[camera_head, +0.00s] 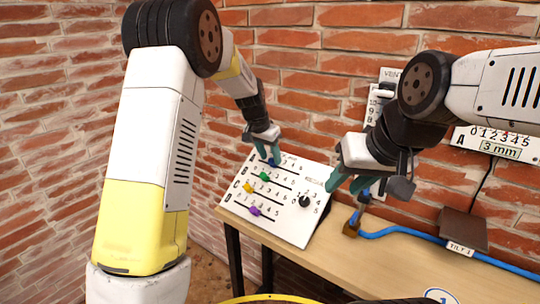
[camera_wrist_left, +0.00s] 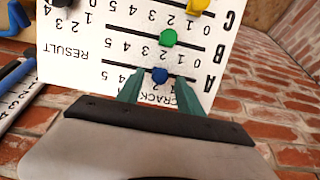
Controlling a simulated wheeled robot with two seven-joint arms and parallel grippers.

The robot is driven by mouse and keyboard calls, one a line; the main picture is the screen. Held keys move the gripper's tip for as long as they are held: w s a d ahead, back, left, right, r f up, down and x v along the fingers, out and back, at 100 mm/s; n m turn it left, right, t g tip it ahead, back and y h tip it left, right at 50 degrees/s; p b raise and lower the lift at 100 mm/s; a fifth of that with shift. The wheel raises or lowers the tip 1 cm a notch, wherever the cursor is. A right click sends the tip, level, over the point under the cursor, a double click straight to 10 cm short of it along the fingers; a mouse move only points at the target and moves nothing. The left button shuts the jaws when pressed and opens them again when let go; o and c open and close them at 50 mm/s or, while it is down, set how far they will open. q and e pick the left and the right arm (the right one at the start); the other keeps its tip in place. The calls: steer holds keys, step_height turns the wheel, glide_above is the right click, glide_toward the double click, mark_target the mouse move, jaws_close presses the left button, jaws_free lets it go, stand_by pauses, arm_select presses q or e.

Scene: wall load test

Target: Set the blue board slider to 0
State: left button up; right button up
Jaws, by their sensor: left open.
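The white board (camera_head: 290,225) leans tilted on the table against the brick wall. Its blue slider (camera_head: 271,162) is on the top row, marked A. In the left wrist view the blue slider (camera_wrist_left: 160,76) stands around the middle of that row, away from the 0 end at the right; its exact number is hard to read. My left gripper (camera_head: 266,153) is open at the board's top edge. In the wrist view its green fingers (camera_wrist_left: 158,92) are on either side of the blue slider; contact cannot be told.
Green (camera_head: 264,176), yellow (camera_head: 248,187) and purple (camera_head: 255,211) sliders sit on the lower rows. A black knob (camera_head: 305,201) is at the board's right. A blue cable (camera_head: 400,230) runs along the table (camera_head: 330,262), whose front part is clear.

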arm_select(q)
steer(key=shift+w+f, duration=0.1)
steer(key=shift+f, duration=0.25)
jaws_close()
stand_by(1.2)
